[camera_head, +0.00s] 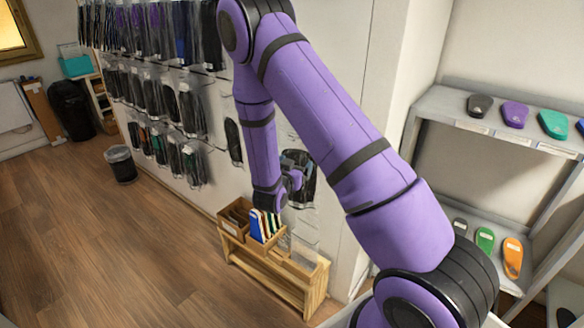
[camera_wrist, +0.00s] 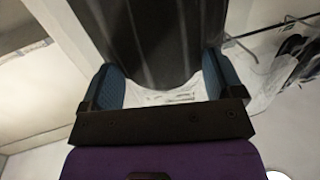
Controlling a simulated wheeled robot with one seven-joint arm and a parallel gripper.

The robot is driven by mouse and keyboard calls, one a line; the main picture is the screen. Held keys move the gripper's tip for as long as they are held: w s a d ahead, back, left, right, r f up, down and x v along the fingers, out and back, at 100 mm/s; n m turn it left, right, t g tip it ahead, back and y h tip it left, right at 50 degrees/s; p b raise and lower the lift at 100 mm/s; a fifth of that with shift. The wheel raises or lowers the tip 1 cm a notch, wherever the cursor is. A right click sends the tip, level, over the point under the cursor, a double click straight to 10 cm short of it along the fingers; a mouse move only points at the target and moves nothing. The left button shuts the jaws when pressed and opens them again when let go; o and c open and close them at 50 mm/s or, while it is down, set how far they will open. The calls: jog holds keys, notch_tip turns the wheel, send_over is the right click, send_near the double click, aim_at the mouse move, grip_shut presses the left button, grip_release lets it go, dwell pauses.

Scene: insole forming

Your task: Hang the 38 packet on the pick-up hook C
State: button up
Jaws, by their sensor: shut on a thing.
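My gripper (camera_wrist: 162,88) is shut on a clear packet with a dark insole (camera_wrist: 155,35) in the wrist view. Its blue-padded fingers lie on either side of the packet's end. In the head view, my gripper (camera_head: 293,183) is beside the white wall panel, and the dark packet (camera_head: 307,180) shows partly behind it. No size number on the packet can be read. A bare clear hook (camera_wrist: 262,38) sticks out from the wall in the wrist view. Hook letters cannot be read, so I cannot tell which is C.
Rows of hanging packets (camera_head: 150,85) cover the wall panel to the left, and one packet (camera_head: 233,141) hangs alone nearer. A wooden bench (camera_head: 305,275) with boxes stands below my gripper. A grey shelf (camera_head: 500,136) with coloured insoles is at right.

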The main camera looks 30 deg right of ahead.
jog(key=shift+w+d+f, duration=0.1)
jog(key=shift+w+d, duration=0.2)
jog(key=shift+d, duration=0.5)
jog(key=shift+w+d+f, duration=0.1)
jog(key=shift+w+d, duration=0.2)
jog(key=shift+d, duration=0.55)
jog(key=shift+w+d, duration=0.3)
jog(key=shift+d, duration=0.5)
jog(key=shift+w+d+f, duration=0.2)
jog(key=shift+d+f, duration=0.25)
jog(key=shift+d, duration=0.15)
jog(key=o, duration=1)
jog(key=shift+c, duration=0.2)
